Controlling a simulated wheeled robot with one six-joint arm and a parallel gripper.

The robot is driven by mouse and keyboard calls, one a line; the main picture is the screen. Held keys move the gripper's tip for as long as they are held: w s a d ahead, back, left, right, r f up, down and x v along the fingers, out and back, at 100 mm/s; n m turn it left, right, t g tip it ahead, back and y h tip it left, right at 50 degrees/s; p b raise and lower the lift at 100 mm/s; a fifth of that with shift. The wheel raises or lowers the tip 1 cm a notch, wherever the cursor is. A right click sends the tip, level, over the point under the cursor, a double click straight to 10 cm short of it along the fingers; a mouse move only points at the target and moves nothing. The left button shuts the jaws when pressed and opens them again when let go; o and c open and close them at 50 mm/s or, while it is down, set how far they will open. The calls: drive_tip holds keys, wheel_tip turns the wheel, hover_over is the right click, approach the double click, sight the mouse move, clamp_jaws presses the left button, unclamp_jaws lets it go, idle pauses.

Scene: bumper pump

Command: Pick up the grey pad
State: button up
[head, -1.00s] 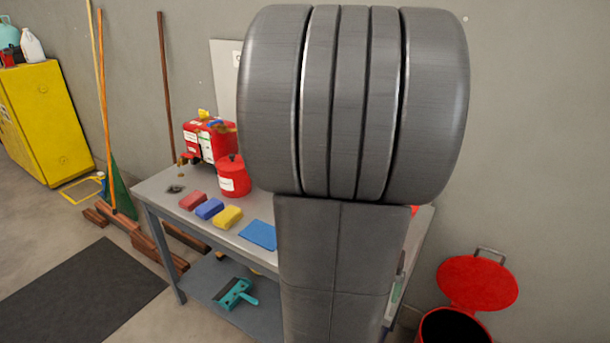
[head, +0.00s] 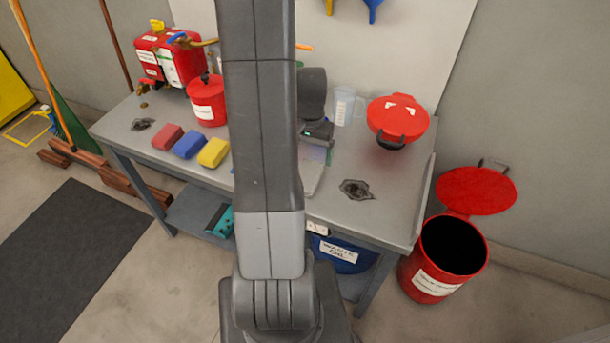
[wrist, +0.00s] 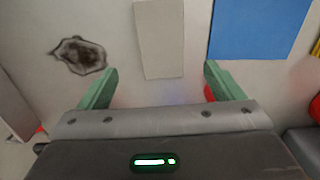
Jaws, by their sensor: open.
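The grey pad (wrist: 160,38) is a pale, narrow rectangle on the bench top in the wrist view. It lies flat, ahead of and between my gripper's fingers. In the head view my arm hides much of that area, and I cannot clearly make out the pad there. My gripper (wrist: 160,68) has two green fingers spread wide apart, with nothing held between them. In the head view my gripper (head: 317,140) is low over the bench, right of my arm's upright link.
A blue cloth (wrist: 262,28) lies beside the pad. A dark stain (head: 357,189) marks the bench (head: 385,215). A red lidded pot (head: 397,120) and a clear beaker (head: 344,105) stand behind. Red, blue and yellow sponges (head: 190,146) lie left. A red bin (head: 440,260) stands right.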

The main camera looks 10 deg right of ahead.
sight(308, 173)
drive_tip(key=shift+a+f+p, duration=0.15)
drive_tip(key=shift+f+p, duration=0.6)
drive_tip(key=shift+f, duration=3.35)
drive_tip(key=c, duration=1.1)
